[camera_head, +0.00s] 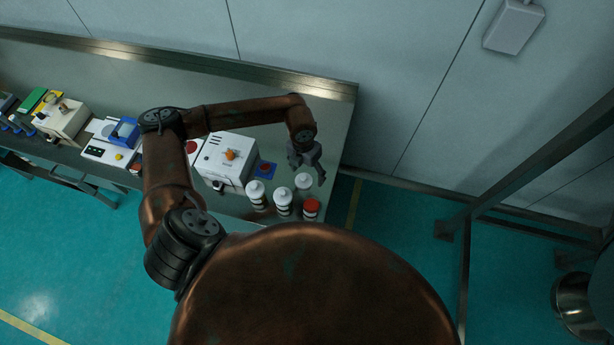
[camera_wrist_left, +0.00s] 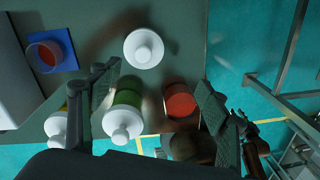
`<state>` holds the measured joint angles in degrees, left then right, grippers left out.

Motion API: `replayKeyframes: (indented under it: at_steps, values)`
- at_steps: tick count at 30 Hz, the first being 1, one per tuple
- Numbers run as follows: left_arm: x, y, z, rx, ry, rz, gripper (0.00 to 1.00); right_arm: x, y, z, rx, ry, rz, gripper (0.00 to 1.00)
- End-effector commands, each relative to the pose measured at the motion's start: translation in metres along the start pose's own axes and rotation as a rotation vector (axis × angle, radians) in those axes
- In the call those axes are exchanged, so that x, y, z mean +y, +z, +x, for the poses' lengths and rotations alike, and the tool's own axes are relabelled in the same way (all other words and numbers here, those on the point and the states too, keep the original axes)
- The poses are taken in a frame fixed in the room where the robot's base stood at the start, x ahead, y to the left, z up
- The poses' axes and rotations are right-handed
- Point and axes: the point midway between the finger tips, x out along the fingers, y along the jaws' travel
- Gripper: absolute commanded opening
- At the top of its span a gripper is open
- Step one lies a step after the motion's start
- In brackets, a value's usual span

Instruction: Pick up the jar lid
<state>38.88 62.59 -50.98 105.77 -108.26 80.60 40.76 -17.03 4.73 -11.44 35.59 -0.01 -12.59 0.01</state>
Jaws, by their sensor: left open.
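My left gripper (camera_head: 306,163) is open and empty above the right end of the bench, over a group of jars. In the wrist view the open fingers (camera_wrist_left: 158,76) spread above them. A white round lid with a knob (camera_wrist_left: 144,48) lies just beyond the fingertips; its white top also shows in the head view (camera_head: 304,181). A jar with a green body and white knobbed lid (camera_wrist_left: 123,118) and a red-topped jar (camera_wrist_left: 180,100) show between the fingers. Another white lid (camera_wrist_left: 57,124) is partly hidden by the left finger. Which lid is meant, I cannot tell.
A white box instrument with an orange knob (camera_head: 226,158) stands left of the jars, beside a blue pad (camera_head: 267,169) bearing a small reddish cup (camera_wrist_left: 45,55). More instruments line the bench leftward. The bench's right edge is close to the jars; a metal frame (camera_head: 466,235) stands beyond.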

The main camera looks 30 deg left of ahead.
Motion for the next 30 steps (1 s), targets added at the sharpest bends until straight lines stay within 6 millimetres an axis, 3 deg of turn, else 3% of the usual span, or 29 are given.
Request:
replayKeyframes:
  at_steps: [2,5,21,30]
  values:
    - [0.02,0.0,0.001,0.008,0.057,-0.013,0.7,0.0,0.001,0.001,-0.001,0.0,0.001,0.28]
    - [0.028,0.0,0.007,0.013,0.079,-0.021,0.7,-0.001,0.002,-0.001,-0.002,-0.001,0.001,0.28]
    - [0.027,0.003,0.072,0.013,0.074,-0.018,0.7,-0.005,0.002,-0.021,-0.004,-0.005,0.004,0.28]
    - [0.027,0.004,0.077,0.011,0.074,-0.015,0.69,-0.004,0.001,-0.02,-0.003,-0.005,0.003,0.28]
